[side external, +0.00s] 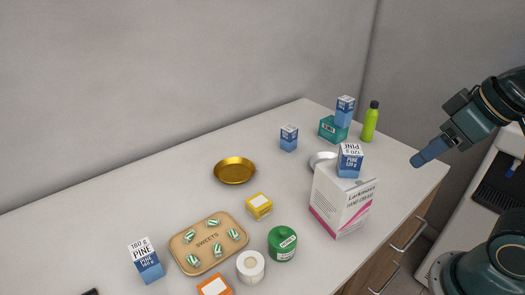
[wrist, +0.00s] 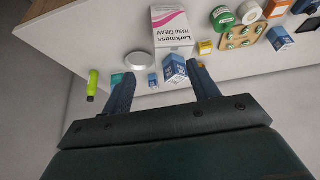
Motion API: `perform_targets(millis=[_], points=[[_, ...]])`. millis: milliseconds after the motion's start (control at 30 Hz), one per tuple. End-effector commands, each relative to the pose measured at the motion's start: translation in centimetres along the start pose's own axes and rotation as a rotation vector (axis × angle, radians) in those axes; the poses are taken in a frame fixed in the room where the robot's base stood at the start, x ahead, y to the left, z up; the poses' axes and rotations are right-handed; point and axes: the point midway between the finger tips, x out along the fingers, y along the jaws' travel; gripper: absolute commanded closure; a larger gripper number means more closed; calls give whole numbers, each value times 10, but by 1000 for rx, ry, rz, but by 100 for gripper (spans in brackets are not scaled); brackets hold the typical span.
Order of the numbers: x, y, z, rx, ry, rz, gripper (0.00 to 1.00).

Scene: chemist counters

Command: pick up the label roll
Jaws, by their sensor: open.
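The label roll appears to be the white roll (side external: 250,266) with a tan centre, standing on the counter near the front, right of the sweets tray. It also shows at the top of the wrist view (wrist: 248,12), beside the green tub. My gripper (side external: 430,156) is in the air over the counter's right end, far from the roll. In the wrist view its two fingers (wrist: 160,78) are spread apart, with nothing held between them.
A tall hand cream box (side external: 336,205) with a blue pine box (side external: 349,161) on top stands between my gripper and the roll. The green tub (side external: 282,243) and an orange box (side external: 214,286) flank the roll closely. The sweets tray (side external: 223,222) lies left. The counter's back left is clear.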

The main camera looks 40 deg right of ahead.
Motion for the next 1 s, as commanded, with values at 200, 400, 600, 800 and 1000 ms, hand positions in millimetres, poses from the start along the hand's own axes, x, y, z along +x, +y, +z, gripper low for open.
perform_targets(millis=[200,400,600,800,1000], points=[[0,0,0,0,0,0,24],[0,0,0,0,0,0,24],[2,-3,-4,-29,-6,-8,24],[10,-15,-20,-150,-31,-45,24],[28,-39,-44,-358,-65,-116,24]])
